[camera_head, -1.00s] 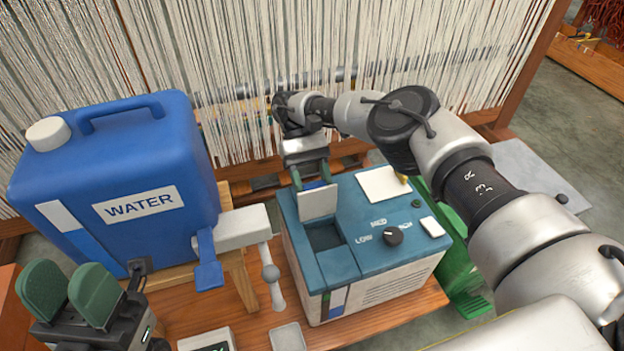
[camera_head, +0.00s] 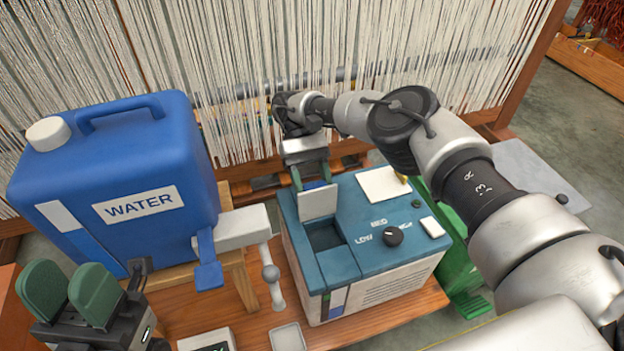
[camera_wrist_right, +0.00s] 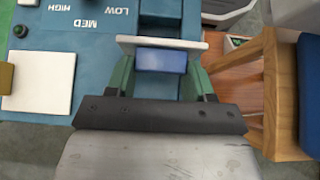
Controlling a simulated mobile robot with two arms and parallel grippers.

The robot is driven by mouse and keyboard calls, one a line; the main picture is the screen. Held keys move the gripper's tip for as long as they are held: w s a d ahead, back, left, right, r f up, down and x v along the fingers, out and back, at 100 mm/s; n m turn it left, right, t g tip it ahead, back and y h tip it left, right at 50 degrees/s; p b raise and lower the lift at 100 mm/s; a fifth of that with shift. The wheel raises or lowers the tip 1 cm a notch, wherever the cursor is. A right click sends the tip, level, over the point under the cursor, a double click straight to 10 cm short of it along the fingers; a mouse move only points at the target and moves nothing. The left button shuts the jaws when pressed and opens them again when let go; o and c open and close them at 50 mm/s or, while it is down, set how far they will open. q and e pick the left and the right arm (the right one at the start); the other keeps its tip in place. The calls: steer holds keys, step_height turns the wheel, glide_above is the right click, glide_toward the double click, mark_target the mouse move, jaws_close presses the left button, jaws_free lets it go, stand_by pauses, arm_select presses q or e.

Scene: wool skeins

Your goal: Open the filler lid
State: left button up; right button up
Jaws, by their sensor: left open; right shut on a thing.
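The teal steamer-like machine (camera_head: 372,257) with a LOW/MED/HIGH dial stands on the wooden table. Its filler lid (camera_head: 318,202) is a pale panel standing upright at the back edge of a dark rectangular opening (camera_head: 323,236). My right gripper (camera_head: 313,181) is behind the lid, shut on its blue tab. In the right wrist view, the green fingers of my right gripper (camera_wrist_right: 162,78) sit on either side of the blue tab (camera_wrist_right: 162,61), with the lid's edge (camera_wrist_right: 162,43) just beyond. My left gripper (camera_head: 70,295) is open and empty at the lower left.
A blue WATER canister (camera_head: 120,190) stands at left on a wooden stand, with a white spout and blue tap lever (camera_head: 207,262). A white card (camera_head: 384,184) lies on the machine's top. A loom with pale threads (camera_head: 400,60) rises close behind. A green crate (camera_head: 462,275) is at right.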

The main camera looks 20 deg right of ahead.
steer(key=shift+f, duration=0.3)
steer(key=o, duration=1.3)
steer(key=shift+w, duration=0.1)
steer(key=shift+r, duration=0.2)
